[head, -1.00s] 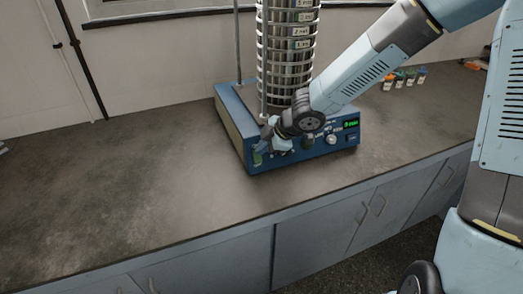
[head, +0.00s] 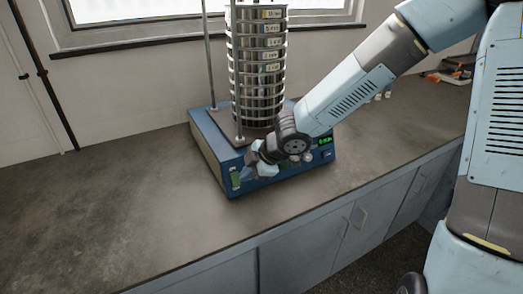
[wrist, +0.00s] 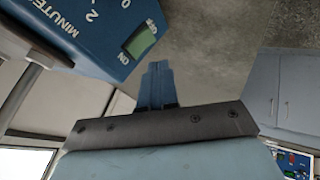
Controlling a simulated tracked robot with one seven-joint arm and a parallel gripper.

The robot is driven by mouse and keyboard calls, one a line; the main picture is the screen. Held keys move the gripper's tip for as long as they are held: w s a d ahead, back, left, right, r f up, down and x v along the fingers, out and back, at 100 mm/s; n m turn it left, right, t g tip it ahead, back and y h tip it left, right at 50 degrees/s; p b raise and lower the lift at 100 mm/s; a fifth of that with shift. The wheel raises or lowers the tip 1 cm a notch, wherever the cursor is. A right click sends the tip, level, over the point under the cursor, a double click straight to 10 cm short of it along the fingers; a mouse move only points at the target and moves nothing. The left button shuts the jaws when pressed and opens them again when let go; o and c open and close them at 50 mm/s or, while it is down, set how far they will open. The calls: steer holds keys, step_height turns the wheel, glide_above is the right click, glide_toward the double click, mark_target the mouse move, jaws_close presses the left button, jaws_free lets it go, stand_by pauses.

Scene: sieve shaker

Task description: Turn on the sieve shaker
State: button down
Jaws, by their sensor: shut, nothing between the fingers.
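The sieve shaker has a blue base (head: 210,150) with a tall stack of metal sieves (head: 258,65) on it. A green rocker switch (head: 236,178) is at the left end of its front panel. The switch (wrist: 140,41) also shows in the wrist view, with ON and OFF printed at its ends. My gripper (head: 248,170) is shut and empty, in front of the panel just right of the switch. In the wrist view its fingertips (wrist: 157,66) are together close by the switch; I cannot tell whether they touch it. A small display (head: 325,140) is lit green.
The shaker stands on a dark worktop (head: 110,205) with free room to its left. Grey cabinets (head: 305,245) are below the front edge. Upright rods (head: 207,60) flank the sieves. Small items (head: 450,75) lie at the back right.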

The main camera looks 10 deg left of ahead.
steer(key=d+r, duration=0.4)
steer(key=r, duration=0.4)
steer(key=shift+r, duration=0.25)
stand_by(0.4)
steer(key=shift+w, duration=0.1)
steer(key=d+f+m+h, duration=0.4)
steer(key=d+f+h, duration=0.1)
steer(key=d+f, duration=0.2)
steer(key=d+r+m+t+h, duration=0.1)
steer(key=d+r+m+h, duration=0.3)
steer(key=d, duration=0.7)
steer(key=s+d+r+m+t+y, duration=0.1)
steer(key=s+d+r+m, duration=0.5)
steer(key=r, duration=0.3)
steer(key=s+d+r+m+t, duration=0.1)
steer(key=s+d+r+m, duration=0.6)
steer(key=s+r+m, duration=0.1)
steer(key=shift+s+r+m+t+y, duration=0.3)
steer(key=shift+s+r+m+y, duration=0.1)
steer(key=shift+s+m, duration=0.4)
